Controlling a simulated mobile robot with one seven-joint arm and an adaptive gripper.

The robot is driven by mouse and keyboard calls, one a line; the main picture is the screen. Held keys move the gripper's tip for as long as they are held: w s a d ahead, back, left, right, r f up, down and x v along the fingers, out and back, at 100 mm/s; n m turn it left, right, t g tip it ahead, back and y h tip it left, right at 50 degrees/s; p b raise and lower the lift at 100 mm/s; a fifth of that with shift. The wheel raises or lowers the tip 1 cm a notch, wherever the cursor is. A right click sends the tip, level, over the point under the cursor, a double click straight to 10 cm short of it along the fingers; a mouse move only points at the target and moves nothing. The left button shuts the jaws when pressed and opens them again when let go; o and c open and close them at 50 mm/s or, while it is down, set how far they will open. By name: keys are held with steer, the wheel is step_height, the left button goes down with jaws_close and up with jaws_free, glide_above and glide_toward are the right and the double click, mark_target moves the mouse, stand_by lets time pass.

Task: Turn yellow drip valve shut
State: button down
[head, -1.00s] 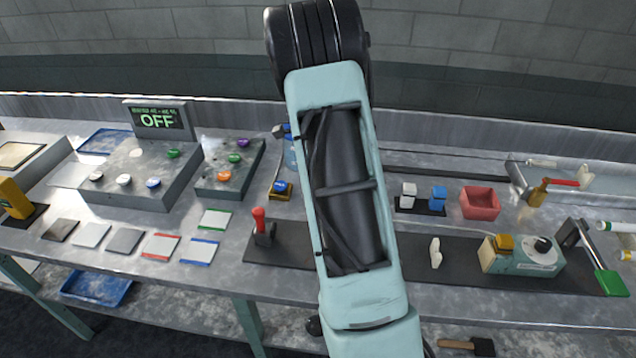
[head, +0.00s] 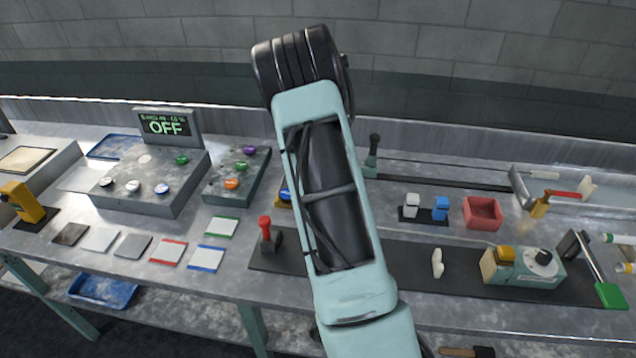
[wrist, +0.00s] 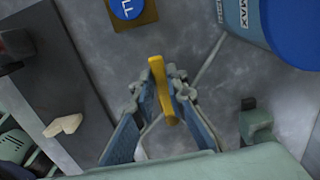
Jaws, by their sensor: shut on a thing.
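The yellow drip valve (wrist: 160,88) shows in the wrist view as a narrow yellow handle, standing upright in the picture. My gripper (wrist: 157,84) is shut on it, with one finger on each side. In the head view my own arm covers both the gripper and the valve.
In the wrist view a large blue vessel marked MAX (wrist: 284,25) stands close at upper right, and a blue round button (wrist: 128,6) on a yellow base lies at the top. In the head view a red lever (head: 265,230) stands left of my arm.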

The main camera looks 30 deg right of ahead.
steer(key=shift+r, duration=0.1)
steer(key=c, duration=1.9)
jaws_free()
steer(key=shift+c, duration=0.2)
step_height(320, 180, up, 12)
